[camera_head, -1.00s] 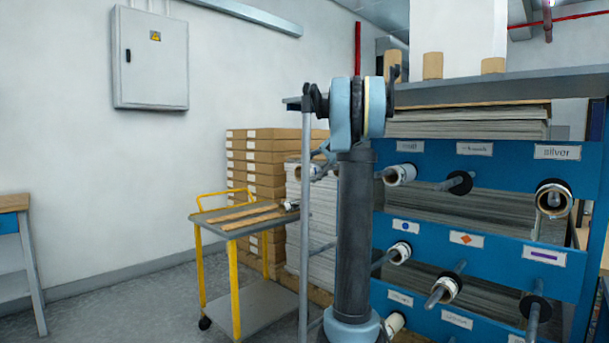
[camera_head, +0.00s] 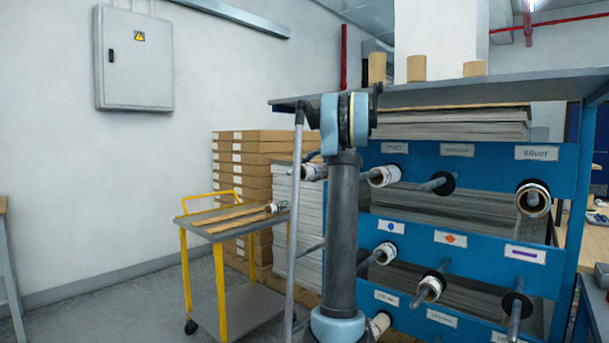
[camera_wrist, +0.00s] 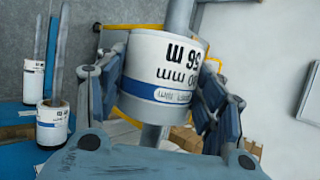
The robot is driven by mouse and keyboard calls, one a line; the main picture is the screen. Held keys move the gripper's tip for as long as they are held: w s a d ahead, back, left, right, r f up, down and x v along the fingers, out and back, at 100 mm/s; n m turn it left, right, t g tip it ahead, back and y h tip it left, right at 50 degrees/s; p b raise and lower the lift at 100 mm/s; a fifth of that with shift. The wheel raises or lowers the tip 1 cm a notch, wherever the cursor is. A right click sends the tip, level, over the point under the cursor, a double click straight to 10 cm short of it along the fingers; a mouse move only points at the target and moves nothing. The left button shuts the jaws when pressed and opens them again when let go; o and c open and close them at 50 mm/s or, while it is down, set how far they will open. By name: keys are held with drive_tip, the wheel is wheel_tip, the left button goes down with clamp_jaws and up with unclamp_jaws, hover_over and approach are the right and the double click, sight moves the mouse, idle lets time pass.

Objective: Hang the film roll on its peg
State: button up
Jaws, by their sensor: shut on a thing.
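My gripper (camera_wrist: 163,72) is shut on a white film roll (camera_wrist: 165,55) with a blue band and upside-down black print, including "mm". A grey rod (camera_wrist: 181,14) shows above and below the roll in the wrist view. I cannot tell whether it runs through the roll or behind it. In the head view the roll (camera_head: 313,172) shows left of my arm, near the grey upright; my fingers are mostly hidden there. The blue rack (camera_head: 470,185) carries several pegs, some with rolls, such as the one under the "silver" label (camera_head: 533,198).
A yellow-framed trolley (camera_head: 218,214) stands left of the rack, by stacked cardboard boxes (camera_head: 243,150). A grey upright (camera_head: 292,240) stands close to my arm. Brown rolls (camera_head: 416,68) stand on the rack's top shelf. The floor at the left is open.

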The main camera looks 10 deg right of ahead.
drive_tip(key=w+d, duration=0.4)
drive_tip(key=d, duration=0.2)
drive_tip(key=shift+w+d, duration=0.25)
drive_tip(key=shift+w, duration=0.1)
idle(0.5)
drive_tip(key=o, duration=1.2)
